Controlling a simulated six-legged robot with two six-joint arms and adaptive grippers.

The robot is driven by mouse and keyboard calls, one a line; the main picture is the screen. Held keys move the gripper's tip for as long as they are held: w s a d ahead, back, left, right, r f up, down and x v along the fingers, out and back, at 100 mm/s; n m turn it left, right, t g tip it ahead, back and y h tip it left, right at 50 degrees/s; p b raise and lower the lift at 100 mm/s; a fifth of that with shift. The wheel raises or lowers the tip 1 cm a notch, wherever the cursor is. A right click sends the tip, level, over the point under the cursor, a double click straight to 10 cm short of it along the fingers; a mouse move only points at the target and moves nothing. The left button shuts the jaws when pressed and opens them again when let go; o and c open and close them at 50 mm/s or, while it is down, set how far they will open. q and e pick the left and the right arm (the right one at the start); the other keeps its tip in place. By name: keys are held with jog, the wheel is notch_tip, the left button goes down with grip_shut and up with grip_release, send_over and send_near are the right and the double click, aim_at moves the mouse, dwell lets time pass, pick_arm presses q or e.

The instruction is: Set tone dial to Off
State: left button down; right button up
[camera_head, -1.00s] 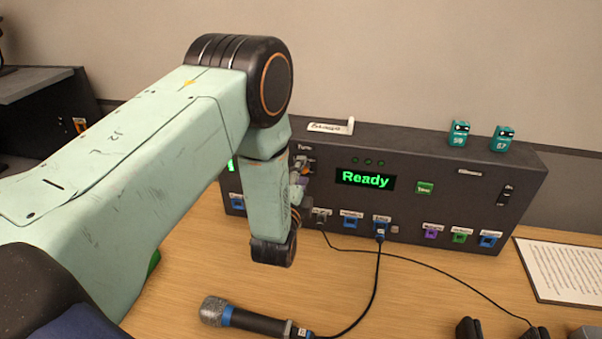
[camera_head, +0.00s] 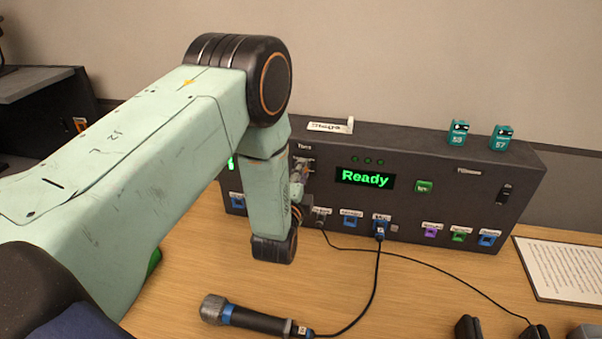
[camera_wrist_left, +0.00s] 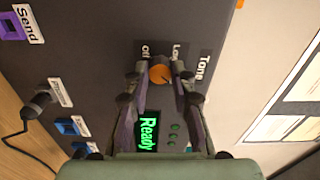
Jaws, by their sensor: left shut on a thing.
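The tone dial (camera_wrist_left: 160,74) is a small orange knob on the dark console (camera_head: 420,160). In the left wrist view it sits below the "Tone" label, near the words "Low" and "Off". My left gripper (camera_wrist_left: 161,82) is shut on the dial, with one finger on each side. In the head view my left gripper (camera_head: 301,181) reaches the console's front left of the green "Ready" display (camera_head: 365,178), and my arm and fingers hide most of the dial. I cannot tell which setting the dial points to. My right gripper is not in view.
A microphone (camera_head: 255,319) lies on the table in front, its black cable running to the console's blue socket (camera_head: 380,229). Another thin cable crosses the table to the right. A white printed sheet (camera_head: 562,268) lies at the right. Two teal blocks stand on top.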

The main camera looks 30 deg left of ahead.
pick_arm(q)
jog(key=shift+n, duration=0.3)
jog(key=shift+n+b, duration=5.2)
jog(key=shift+n, duration=12)
jog(key=shift+r, duration=0.1)
jog(key=c, duration=1.1)
grip_release()
